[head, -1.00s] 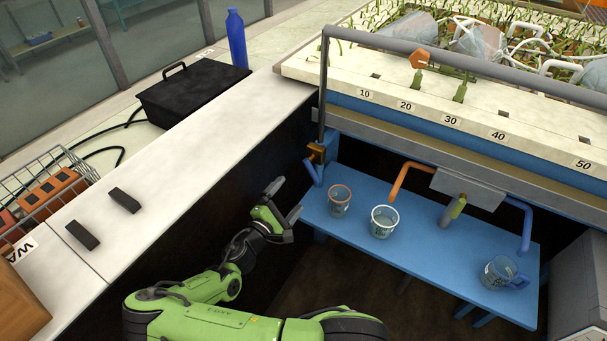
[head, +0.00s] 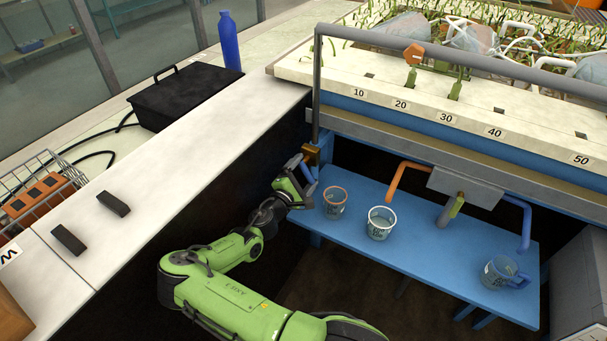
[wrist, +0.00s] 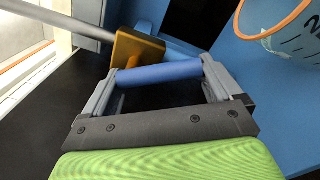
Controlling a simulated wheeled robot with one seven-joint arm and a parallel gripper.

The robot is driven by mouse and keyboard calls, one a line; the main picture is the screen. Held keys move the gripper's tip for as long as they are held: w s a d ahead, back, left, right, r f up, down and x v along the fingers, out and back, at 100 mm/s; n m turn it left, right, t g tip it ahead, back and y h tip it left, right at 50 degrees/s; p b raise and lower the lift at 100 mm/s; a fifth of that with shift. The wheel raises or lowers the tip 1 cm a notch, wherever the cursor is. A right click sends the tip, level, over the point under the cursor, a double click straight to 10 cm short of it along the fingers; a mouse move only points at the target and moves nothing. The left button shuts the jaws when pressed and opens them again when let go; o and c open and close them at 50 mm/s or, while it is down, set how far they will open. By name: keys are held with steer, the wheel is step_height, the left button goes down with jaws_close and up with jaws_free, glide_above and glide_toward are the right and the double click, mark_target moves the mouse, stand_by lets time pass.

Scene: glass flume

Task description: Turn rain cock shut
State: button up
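The rain cock is a brass block (head: 312,152) at the foot of the grey upright pipe, with a blue handle (head: 311,172). In the wrist view the brass body (wrist: 138,49) is just beyond my fingers. The blue handle (wrist: 160,74) lies crosswise between the fingertips and spans the gap. My gripper (head: 303,172) is at the handle in the head view; it also shows in the wrist view (wrist: 160,80). Its fingers are spread wide. Whether they touch the handle's ends is unclear. The far side of the handle is hidden.
A blue bench (head: 410,240) below the flume carries an orange-rimmed cup (head: 335,203) close to the right of my gripper, a white-rimmed cup (head: 380,224) and a blue-handled jug (head: 504,273). An orange pipe (head: 397,178) hangs above. The white counter (head: 190,150) edges the left side.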

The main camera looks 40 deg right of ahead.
steer(key=c, duration=0.7)
steer(key=shift+f, duration=0.1)
steer(key=shift+w+a+m+b, duration=0.1)
steer(key=shift+w+m+b, duration=0.3)
steer(key=shift+m, duration=0.65)
steer(key=shift+w+a+m+b, duration=0.1)
steer(key=shift+m+b, duration=0.5)
steer(key=shift+m, duration=0.5)
steer(key=shift+w+a+m+b, duration=0.1)
steer(key=shift+w+m+b, duration=0.3)
steer(key=shift+m, duration=0.65)
steer(key=shift+s, duration=0.1)
steer(key=o, duration=1.2)
steer(key=p+v, duration=0.2)
steer(key=v, duration=1.3)
steer(key=shift+s+a+p, duration=0.15)
steer(key=shift+a+p, duration=0.2)
steer(key=shift+a, duration=0.05)
